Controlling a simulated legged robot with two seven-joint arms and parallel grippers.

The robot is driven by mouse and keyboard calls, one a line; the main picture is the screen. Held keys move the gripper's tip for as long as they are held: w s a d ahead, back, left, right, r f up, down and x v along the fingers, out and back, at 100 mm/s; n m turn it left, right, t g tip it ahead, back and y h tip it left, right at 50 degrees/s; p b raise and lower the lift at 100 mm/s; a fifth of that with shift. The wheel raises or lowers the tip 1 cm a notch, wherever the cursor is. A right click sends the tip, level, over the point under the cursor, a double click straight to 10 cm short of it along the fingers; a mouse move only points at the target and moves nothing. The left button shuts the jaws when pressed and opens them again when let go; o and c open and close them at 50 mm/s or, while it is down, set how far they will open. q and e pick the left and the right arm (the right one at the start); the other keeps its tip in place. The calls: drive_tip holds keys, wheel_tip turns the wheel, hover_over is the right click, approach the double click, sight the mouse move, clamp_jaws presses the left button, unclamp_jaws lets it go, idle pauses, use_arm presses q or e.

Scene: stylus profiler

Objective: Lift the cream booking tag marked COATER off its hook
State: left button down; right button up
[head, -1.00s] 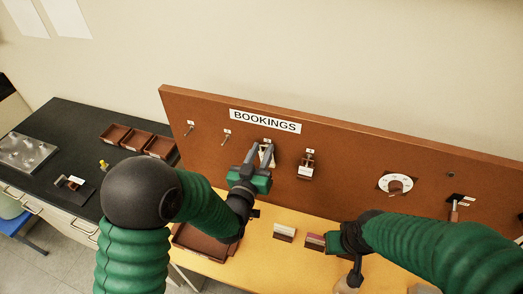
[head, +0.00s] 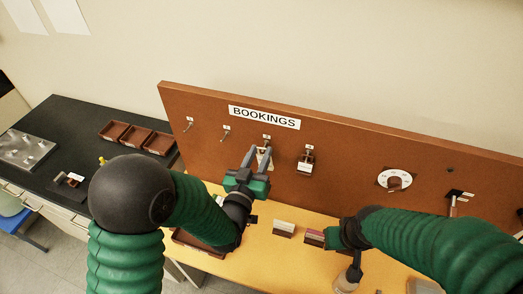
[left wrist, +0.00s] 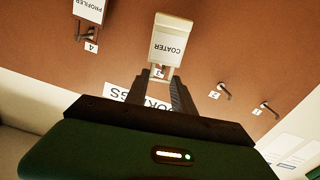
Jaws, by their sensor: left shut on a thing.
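The cream COATER tag (left wrist: 168,42) fills the upper middle of the left wrist view, its lettering upside down there. Its narrow end meets the fingertips of my left gripper (left wrist: 167,82), which is shut on it, beside the hook labelled 3 (left wrist: 158,73). In the head view the tag (head: 264,158) shows as a pale patch between the fingers of my left gripper (head: 259,152), in front of the brown board (head: 350,150). I cannot tell whether the tag still touches the hook. My right gripper (head: 337,238) is low over the yellow bench; its fingers are unclear.
The PROFILER tag (left wrist: 90,10) hangs on neighbouring hook 4; it also shows in the head view (head: 306,165). Two bare hooks (head: 226,134) (head: 188,125) are to the left. Small holders (head: 284,228) (head: 314,237) stand on the bench (head: 265,258).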

use_arm(q)
drive_tip(key=shift+v, duration=1.55)
drive_tip(key=p+v, duration=0.1)
drive_tip(key=v, duration=0.1)
drive_tip(key=shift+s+a, duration=0.1)
drive_tip(key=shift+s, duration=0.3)
